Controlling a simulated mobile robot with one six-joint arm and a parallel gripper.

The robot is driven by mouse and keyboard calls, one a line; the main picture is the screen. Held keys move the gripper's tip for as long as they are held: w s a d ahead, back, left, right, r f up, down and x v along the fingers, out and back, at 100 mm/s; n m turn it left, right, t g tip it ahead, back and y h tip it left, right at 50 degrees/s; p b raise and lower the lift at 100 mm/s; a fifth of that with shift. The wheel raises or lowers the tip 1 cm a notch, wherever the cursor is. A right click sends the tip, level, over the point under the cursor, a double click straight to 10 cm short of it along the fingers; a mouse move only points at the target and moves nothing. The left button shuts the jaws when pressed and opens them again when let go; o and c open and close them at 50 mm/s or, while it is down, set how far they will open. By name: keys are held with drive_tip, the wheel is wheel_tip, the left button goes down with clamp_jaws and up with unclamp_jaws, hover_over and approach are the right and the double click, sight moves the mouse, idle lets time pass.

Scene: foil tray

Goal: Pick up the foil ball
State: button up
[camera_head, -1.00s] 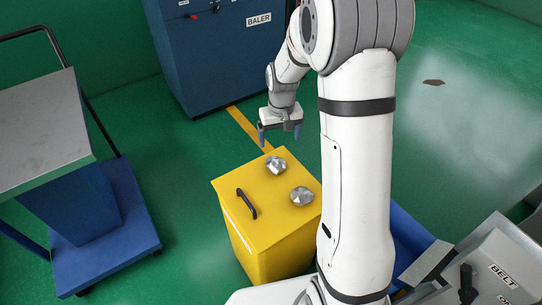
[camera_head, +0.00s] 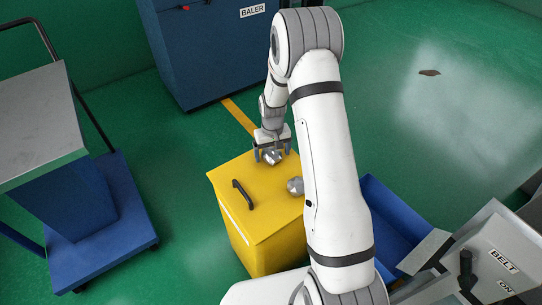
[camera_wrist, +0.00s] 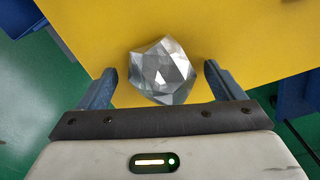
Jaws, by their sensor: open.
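A crumpled silver foil ball (camera_head: 272,157) sits near the far edge of the yellow box's lid (camera_head: 228,178). My gripper (camera_head: 270,153) is open over this ball, with a finger on either side of it. In the wrist view the ball (camera_wrist: 162,72) lies between and slightly beyond the two fingertips (camera_wrist: 160,78), with gaps on both sides. I cannot tell whether the fingers reach down to its height. A second foil ball (camera_head: 296,186) sits on the lid nearer the camera, partly hidden by my arm.
A blue cart (camera_head: 105,235) with a grey top stands at the left. The blue baler (camera_head: 205,55) is behind. A blue bin (camera_head: 390,225) and a belt control panel (camera_head: 490,255) are at the right.

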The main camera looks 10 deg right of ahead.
drive_tip(key=shift+f, duration=0.1)
drive_tip(key=shift+c, duration=0.2)
drive_tip(key=c, duration=1)
